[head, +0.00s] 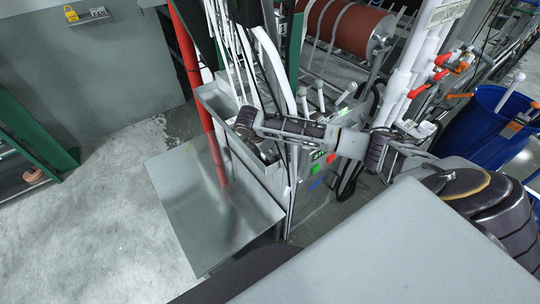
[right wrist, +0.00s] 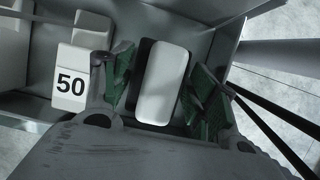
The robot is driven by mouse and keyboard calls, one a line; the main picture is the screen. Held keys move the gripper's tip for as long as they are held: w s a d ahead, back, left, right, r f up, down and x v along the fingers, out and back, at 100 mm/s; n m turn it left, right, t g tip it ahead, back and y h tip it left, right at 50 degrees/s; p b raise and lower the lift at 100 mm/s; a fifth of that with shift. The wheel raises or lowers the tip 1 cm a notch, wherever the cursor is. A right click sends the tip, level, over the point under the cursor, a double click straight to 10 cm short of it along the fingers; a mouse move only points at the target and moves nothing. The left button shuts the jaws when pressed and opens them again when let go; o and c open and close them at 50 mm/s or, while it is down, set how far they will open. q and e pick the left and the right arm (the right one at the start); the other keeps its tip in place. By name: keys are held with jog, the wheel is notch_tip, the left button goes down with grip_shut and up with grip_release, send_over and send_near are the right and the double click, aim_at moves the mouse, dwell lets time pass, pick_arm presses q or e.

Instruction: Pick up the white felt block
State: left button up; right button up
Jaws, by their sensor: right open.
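The white felt block (right wrist: 165,82) shows in the right wrist view as a pale, rounded oblong with a dark strip along its left side. It lies in a grey metal tray. My right gripper (head: 247,130) reaches over the narrow grey trough in the head view. In the right wrist view its green-padded fingers stand open, one on each side of the block. Whether either pad touches the block I cannot tell. In the head view I cannot make out the block near the gripper. My left gripper is not in view.
A white block marked 50 (right wrist: 70,85) sits just left of the left finger. The trough (head: 215,98) stands beside a red post (head: 188,55) and a bare metal table (head: 215,210). A blue bin (head: 490,125) is at right. Open floor (head: 85,220) lies at left.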

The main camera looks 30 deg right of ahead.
jog(key=c, duration=0.7)
jog(key=shift+a+r, duration=0.1)
jog(key=shift+a+r+b, duration=0.2)
jog(key=shift+a+b, duration=0.05)
jog(key=shift+b, duration=0.05)
jog(key=shift+r, duration=0.4)
notch_tip(320, 180, up, 6)
jog(key=shift+f+b, duration=0.15)
jog(key=shift+b, duration=0.55)
jog(key=s+a, duration=0.1)
jog(key=a, duration=1.8)
jog(key=shift+s+a, duration=0.15)
jog(key=shift+s, duration=0.1)
